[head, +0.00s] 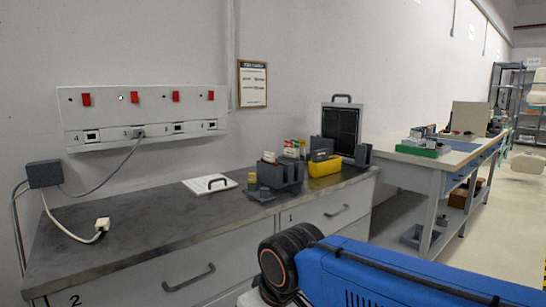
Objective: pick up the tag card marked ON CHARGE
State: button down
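No tag card can be read as ON CHARGE in the head view. Several small upright cards (294,148) with white, green and red parts stand at the back of the counter, behind a dark grey holder (285,174). A pale card-like piece (268,157) sticks up from that holder. Their lettering is too small to read. My gripper is not in view; only a blue and black part of my own body shows at the bottom right.
The dark counter (150,222) carries a white handled plate (210,184), a yellow box (324,167), a black handled panel (341,128) and a loose plug (103,226). A white switch panel (145,114) hangs above. A second bench (400,152) stands right. The counter's left front is mostly clear.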

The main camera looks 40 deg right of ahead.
aim_at(303, 142)
jog(key=l+u, duration=0.2)
jog(key=l, duration=1.4)
jog(key=i, duration=0.05)
